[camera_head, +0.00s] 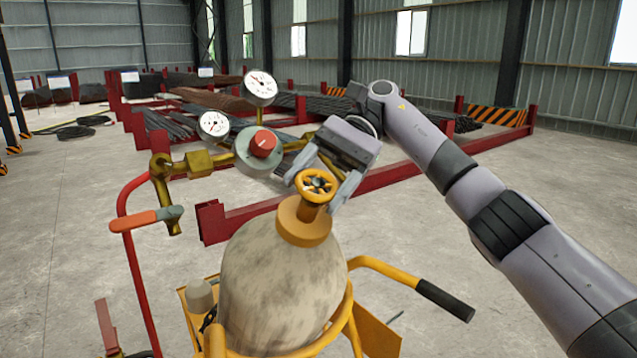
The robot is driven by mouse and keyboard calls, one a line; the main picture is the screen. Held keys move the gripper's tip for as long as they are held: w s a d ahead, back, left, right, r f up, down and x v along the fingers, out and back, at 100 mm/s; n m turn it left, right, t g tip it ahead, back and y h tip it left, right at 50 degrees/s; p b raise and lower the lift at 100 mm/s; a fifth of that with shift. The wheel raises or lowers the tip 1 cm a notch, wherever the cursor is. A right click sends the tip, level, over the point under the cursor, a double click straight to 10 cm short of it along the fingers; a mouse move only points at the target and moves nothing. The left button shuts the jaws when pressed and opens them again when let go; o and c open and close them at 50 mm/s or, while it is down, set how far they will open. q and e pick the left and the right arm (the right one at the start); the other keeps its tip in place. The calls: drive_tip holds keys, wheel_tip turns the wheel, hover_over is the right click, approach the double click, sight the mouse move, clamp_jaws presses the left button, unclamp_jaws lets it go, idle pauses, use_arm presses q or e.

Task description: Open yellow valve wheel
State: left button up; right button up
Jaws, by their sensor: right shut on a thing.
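The yellow valve wheel (317,185) sits on top of a yellow collar (303,222) on a pale, stained gas cylinder (283,280), which stands upright. My right gripper (326,188) reaches in from the right and points down at the wheel. Its fingers are on either side of the wheel and shut on it. The gripper body hides part of the pipework behind the wheel. My left gripper is not in view.
A regulator with a red knob (263,144) and two gauges (260,87) is left of the wheel. A black-gripped yellow handle (445,299) juts out right. Rebar racks stand behind.

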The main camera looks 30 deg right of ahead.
drive_tip(key=o, duration=1)
drive_tip(key=shift+f+m+t, duration=0.1)
drive_tip(key=shift+m+t, duration=0.2)
